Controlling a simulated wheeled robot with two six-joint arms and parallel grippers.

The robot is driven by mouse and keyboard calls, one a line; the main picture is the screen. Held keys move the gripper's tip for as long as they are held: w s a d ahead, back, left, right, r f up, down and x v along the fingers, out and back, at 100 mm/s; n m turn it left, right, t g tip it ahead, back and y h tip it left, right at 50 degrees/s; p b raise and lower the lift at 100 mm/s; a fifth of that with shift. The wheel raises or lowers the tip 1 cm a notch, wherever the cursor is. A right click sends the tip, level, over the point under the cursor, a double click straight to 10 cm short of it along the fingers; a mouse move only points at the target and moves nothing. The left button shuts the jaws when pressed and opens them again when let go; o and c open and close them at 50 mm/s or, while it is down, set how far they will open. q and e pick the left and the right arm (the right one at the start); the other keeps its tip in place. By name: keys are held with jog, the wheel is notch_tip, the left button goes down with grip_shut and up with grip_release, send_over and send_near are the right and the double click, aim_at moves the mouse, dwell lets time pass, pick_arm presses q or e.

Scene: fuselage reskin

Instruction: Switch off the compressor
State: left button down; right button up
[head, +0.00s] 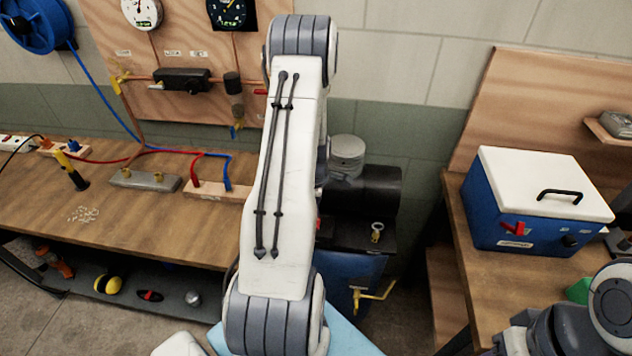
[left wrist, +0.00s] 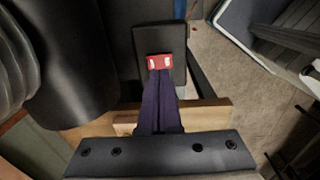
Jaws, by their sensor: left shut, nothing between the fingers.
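The compressor (head: 372,190) stands on the floor between the two benches, with a grey ribbed head, a black cylinder and a blue lower body. My left arm hides part of it in the head view. In the left wrist view, the compressor's black cylinder (left wrist: 75,60) is at left and a black switch box (left wrist: 148,40) is in the upper middle. A red switch with two white patches (left wrist: 160,61) is on the box. My left gripper (left wrist: 159,74) is shut and empty, its tips right at the switch's lower edge. I cannot tell whether they touch. My right gripper is out of view.
A wooden bench (head: 120,215) with hoses and fittings is at left, under a gauge board (head: 190,50). A blue box with a white lid (head: 535,190) sits on the right bench. A brass valve (head: 372,294) sticks out low on the compressor.

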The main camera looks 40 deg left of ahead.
pick_arm(q)
notch_tip(320, 180, up, 10)
jog(key=b, duration=0.3)
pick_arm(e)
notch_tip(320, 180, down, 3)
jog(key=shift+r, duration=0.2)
pick_arm(q)
jog(key=shift+s+r, duration=0.1)
